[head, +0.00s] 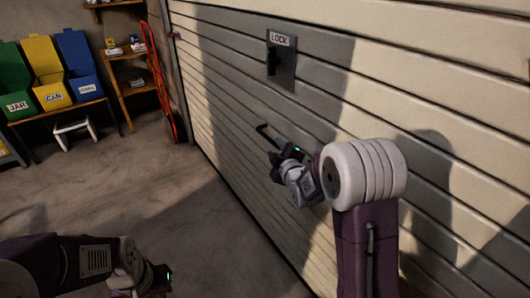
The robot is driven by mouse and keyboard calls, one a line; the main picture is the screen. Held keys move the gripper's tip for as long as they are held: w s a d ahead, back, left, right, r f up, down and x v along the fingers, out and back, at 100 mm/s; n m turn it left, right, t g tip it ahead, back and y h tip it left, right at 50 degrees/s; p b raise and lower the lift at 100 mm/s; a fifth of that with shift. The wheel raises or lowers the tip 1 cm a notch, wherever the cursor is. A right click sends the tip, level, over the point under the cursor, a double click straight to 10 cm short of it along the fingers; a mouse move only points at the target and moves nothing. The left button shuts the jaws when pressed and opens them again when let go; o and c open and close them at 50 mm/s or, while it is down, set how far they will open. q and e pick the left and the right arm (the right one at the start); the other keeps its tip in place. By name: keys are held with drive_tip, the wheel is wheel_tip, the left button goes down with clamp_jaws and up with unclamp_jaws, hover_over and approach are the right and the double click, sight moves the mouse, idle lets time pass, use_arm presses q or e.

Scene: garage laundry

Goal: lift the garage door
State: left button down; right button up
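The slatted, light-coloured garage door (225,100) fills the right side of the head view and appears down. A thin black bar handle (265,131) sits low on it. My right gripper (277,157) is at the lower right end of the handle, close to the door. Its fingers are small and dark, so I cannot tell if they touch the handle or how wide they are. A panel marked LOCK (283,65) with a black lever (271,62) is above the handle. My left gripper (155,284) is low at the bottom edge, partly cut off, away from the door.
Green (14,80), yellow (46,72) and blue (79,66) bins stand on a bench at the left, with a white stool (74,130) below. A wooden shelf (130,83) and a red-orange rack-like item (159,80) stand by the door's left edge. The floor (150,190) between is clear.

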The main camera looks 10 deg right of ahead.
sight(270, 142)
drive_tip(key=b+x, duration=0.1)
drive_tip(key=x, duration=0.6)
drive_tip(key=shift+w+f, duration=0.1)
drive_tip(key=shift+w, duration=0.9)
drive_tip(key=shift+c, duration=0.4)
clamp_jaws()
